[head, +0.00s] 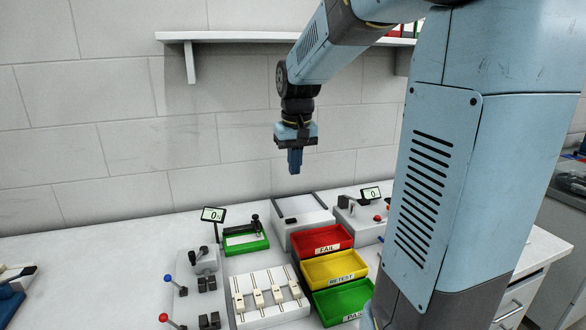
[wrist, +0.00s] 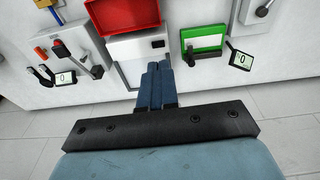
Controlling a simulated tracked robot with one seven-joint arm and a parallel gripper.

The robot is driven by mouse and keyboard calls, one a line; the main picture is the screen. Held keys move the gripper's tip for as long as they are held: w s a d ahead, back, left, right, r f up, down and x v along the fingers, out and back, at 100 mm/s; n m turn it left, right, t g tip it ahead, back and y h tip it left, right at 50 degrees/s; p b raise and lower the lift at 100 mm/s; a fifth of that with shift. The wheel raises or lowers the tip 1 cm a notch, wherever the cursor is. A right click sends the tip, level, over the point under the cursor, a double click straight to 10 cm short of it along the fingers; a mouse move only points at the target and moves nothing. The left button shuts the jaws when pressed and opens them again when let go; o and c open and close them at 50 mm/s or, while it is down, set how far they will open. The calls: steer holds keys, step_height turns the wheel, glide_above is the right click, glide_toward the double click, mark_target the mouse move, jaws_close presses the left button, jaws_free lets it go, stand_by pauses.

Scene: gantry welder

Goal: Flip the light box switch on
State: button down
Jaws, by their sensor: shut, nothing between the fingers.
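The light box (head: 306,209), a white box with a pale top panel, stands at the back of the bench against the wall. A small dark switch (head: 290,220) sits on its front left part. In the wrist view the light box (wrist: 128,47) lies just beyond my fingers, with the dark switch (wrist: 158,44) near its right edge. I cannot tell which way the switch is set. My gripper (head: 295,170) points down, shut and empty, in the air above the light box and apart from it. Its blue fingers (wrist: 157,68) show close together in the wrist view.
Red (head: 320,240), yellow (head: 333,268) and green (head: 343,302) trays stand in front of the box. A green fixture (head: 246,238) with a display is to its left, a grey device (head: 362,214) to its right. A wall shelf (head: 230,36) hangs above.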

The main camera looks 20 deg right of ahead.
steer(key=s+a+t, duration=0.2)
steer(key=s, duration=0.8)
steer(key=s+a+r+t, duration=0.1)
steer(key=s+a+t, duration=0.1)
steer(key=s, duration=0.8)
steer(key=shift+s+r+n, duration=0.15)
steer(key=shift+s+n, duration=0.05)
steer(key=shift+n, duration=0.2)
steer(key=shift+a, duration=0.1)
